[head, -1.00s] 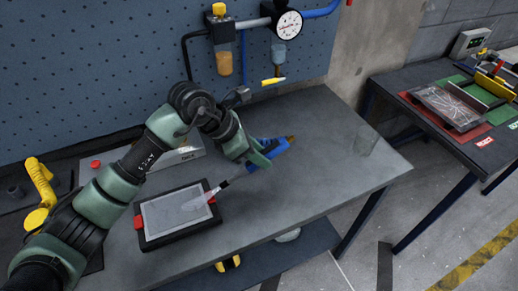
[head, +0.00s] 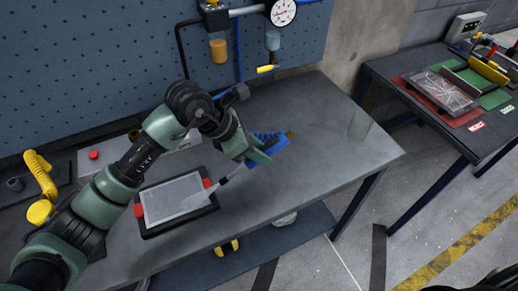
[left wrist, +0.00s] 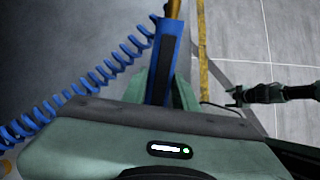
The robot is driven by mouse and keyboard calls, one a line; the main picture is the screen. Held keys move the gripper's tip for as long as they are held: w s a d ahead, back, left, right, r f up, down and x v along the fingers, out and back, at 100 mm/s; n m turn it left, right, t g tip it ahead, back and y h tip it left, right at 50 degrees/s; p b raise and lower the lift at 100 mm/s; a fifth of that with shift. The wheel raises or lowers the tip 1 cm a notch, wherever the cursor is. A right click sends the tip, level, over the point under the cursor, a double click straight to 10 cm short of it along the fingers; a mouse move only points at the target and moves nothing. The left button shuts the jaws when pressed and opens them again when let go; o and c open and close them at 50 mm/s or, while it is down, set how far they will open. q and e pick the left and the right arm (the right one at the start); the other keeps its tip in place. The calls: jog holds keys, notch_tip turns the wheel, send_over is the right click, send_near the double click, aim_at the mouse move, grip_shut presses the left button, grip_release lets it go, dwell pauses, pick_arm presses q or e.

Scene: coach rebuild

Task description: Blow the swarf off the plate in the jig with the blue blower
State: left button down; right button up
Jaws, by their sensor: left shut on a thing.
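My left gripper (head: 259,154) is shut on the blue blower (head: 272,148), above the bench and right of the jig. The blower also shows in the left wrist view (left wrist: 163,55). Its nozzle points down and left, and a pale, see-through cone of air reaches from it over the right front part of the plate (head: 165,194). The grey plate lies in the black jig (head: 158,233) between red clamps. I cannot make out swarf on it. In the left wrist view, my right gripper (left wrist: 236,95) is small and dark, away over the floor; its jaws are unclear.
A blue coiled hose (left wrist: 75,95) runs from the blower. A yellow tool (head: 40,175) stands at the bench's left end. Another table (head: 400,68) with a plate on a red mat stands at right.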

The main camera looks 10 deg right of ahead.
pick_arm(q)
jog(key=shift+w+a+b, duration=0.1)
jog(key=shift+w+b, duration=0.35)
jog(key=shift+w, duration=0.45)
jog(key=shift+w, duration=0.1)
jog(key=c, duration=1.9)
grip_release()
grip_shut()
notch_tip(320, 180, up, 6)
jog(key=p, duration=0.2)
dwell(0.8)
